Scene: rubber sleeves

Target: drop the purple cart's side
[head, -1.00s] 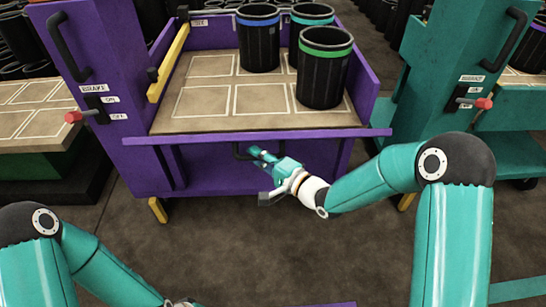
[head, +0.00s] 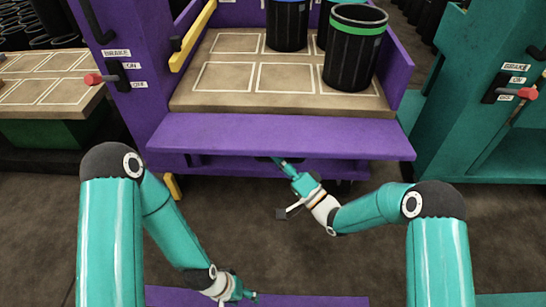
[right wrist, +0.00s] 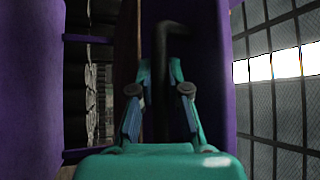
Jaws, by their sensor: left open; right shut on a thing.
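The purple cart's side (head: 285,137) is a flat purple panel along the cart's front edge. It is tilted outward, with its broad inner face showing in the head view. My right gripper (head: 280,162) is at the panel's underside and partly hidden by it. In the right wrist view its fingers (right wrist: 160,100) are shut on the side's black handle (right wrist: 172,40). My left gripper (head: 248,297) is open and empty, low in the head view, apart from the cart.
Black bins with a green band (head: 355,50) and a blue band (head: 287,25) stand on the cart's tan deck (head: 230,75). A red-tipped brake lever (head: 93,79) is on the left post. A teal cart (head: 480,115) stands right. A purple strip (head: 310,301) crosses the bottom.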

